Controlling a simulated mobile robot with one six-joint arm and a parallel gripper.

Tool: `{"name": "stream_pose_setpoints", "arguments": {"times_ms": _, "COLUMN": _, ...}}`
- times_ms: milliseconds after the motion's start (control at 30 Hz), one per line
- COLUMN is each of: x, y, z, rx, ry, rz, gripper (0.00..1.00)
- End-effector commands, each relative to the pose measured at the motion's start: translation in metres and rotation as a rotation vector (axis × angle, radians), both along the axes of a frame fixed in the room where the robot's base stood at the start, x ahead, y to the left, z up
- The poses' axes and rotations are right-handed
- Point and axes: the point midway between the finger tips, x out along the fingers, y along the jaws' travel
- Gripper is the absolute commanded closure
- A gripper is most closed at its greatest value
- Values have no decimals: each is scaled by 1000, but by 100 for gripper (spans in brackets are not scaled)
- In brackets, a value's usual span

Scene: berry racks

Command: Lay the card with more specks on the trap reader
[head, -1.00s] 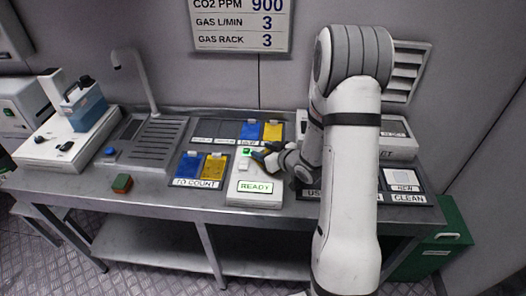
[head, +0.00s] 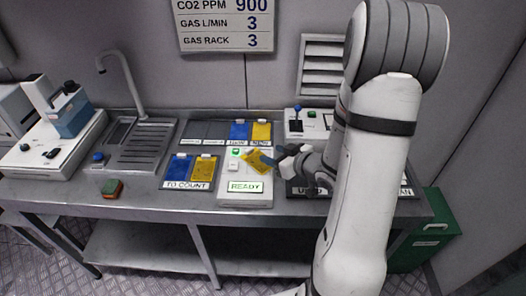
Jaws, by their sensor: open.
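The trap reader (head: 246,187) is a white box whose display says READY. A yellow card (head: 254,163) lies askew on or just above its upper right part. My gripper (head: 271,160) is open at that card's right edge; whether it touches the card is unclear. A blue card (head: 178,168) and a yellow card (head: 204,170) lie on the TO COUNT tray (head: 187,185). Another blue card (head: 239,131) and yellow card (head: 261,133) are in the back row. Specks are too small to make out.
A drain rack with a tap (head: 137,143) and a microscope-like device (head: 60,120) stand to the left.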

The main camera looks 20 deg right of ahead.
Motion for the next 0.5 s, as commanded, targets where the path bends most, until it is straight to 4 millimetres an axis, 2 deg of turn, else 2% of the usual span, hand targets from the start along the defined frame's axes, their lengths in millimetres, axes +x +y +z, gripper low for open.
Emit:
{"name": "stream_pose_setpoints", "arguments": {"times_ms": 133, "x": -10, "y": -5, "z": 5, "rx": -4, "ry": 1, "rz": -2, "gripper": 50}}
{"name": "stream_pose_setpoints", "arguments": {"times_ms": 267, "x": -7, "y": -10, "z": 10, "rx": -65, "ry": 24, "rz": -38, "gripper": 50}}
{"name": "stream_pose_setpoints", "arguments": {"times_ms": 400, "x": -3, "y": -25, "z": 25, "rx": -210, "ry": 101, "rz": -153, "gripper": 50}}
{"name": "stream_pose_setpoints", "arguments": {"times_ms": 500, "x": -8, "y": -36, "z": 41, "rx": -304, "ry": 184, "rz": -264, "gripper": 50}}
